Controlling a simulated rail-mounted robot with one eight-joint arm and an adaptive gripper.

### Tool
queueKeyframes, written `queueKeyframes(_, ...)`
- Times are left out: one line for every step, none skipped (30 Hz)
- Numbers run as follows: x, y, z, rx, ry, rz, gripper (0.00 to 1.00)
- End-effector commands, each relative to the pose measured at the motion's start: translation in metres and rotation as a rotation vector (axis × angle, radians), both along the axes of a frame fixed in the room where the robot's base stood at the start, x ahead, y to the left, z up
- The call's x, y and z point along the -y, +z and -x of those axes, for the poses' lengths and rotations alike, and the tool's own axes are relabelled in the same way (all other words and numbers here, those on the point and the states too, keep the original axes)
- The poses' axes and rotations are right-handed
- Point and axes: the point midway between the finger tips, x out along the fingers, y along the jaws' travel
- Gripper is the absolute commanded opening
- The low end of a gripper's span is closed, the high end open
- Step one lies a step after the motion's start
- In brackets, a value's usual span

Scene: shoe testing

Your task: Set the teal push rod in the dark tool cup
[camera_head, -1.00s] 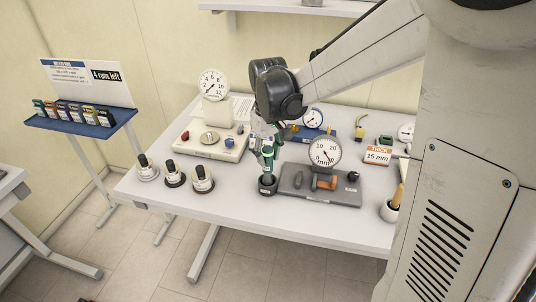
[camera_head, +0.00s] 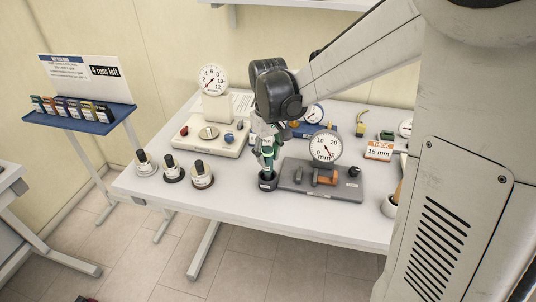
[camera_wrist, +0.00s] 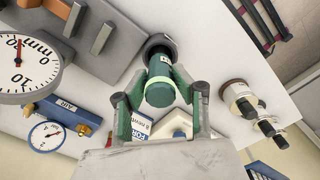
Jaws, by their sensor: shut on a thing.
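The teal push rod (camera_head: 268,157) stands roughly upright at the middle of the table, its lower end at the mouth of the dark tool cup (camera_head: 267,183). My gripper (camera_head: 265,140) is above the cup, shut on the rod's upper part. In the wrist view the rod (camera_wrist: 161,68) lies between the green-padded fingers of my gripper (camera_wrist: 160,95), with its far end inside the dark rim of the cup (camera_wrist: 157,40). How deep the rod sits is hidden.
A grey gauge plate with a round dial (camera_head: 325,146) stands close right of the cup. Several black-topped weights (camera_head: 202,175) stand to the left. A white scale (camera_head: 211,137) is behind left.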

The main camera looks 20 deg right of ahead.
Motion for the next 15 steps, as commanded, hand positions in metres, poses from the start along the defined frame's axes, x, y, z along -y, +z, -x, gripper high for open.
queueKeyframes(0.0,-0.0018,-0.0001,0.0,0.0,0.0,0.0)
queueKeyframes(0.0,-0.0024,-0.0001,0.0,0.0,0.0,0.0)
queueKeyframes(0.0,-0.0033,-0.0001,0.0,0.0,0.0,0.0)
queueKeyframes(0.0,-0.0039,-0.0001,0.0,0.0,0.0,0.0)
queueKeyframes(0.0,-0.0045,-0.0001,0.0,0.0,0.0,0.0)
queueKeyframes(0.0,-0.0054,-0.0001,0.0,0.0,0.0,0.0)
queueKeyframes(0.0,-0.006,-0.0001,0.0,0.0,0.0,0.0)
queueKeyframes(0.0,-0.0067,-0.0001,0.0,0.0,0.0,0.0)
queueKeyframes(0.0001,-0.0075,-0.0001,0.0,0.0,0.0,0.0)
queueKeyframes(0.0,-0.0081,-0.0001,0.0,0.0,0.0,0.0)
queueKeyframes(0.0,-0.0087,-0.0001,0.0,0.0,0.0,0.0)
queueKeyframes(0.0,-0.0085,-0.0001,0.0,0.0,0.0,0.28)
queueKeyframes(0.0,-0.0081,-0.0001,0.0,0.0,0.0,0.32)
queueKeyframes(0.0,-0.008,-0.0001,0.0,0.0,0.0,0.36)
queueKeyframes(0.0,-0.008,-0.0001,0.0,0.0,0.0,0.41)
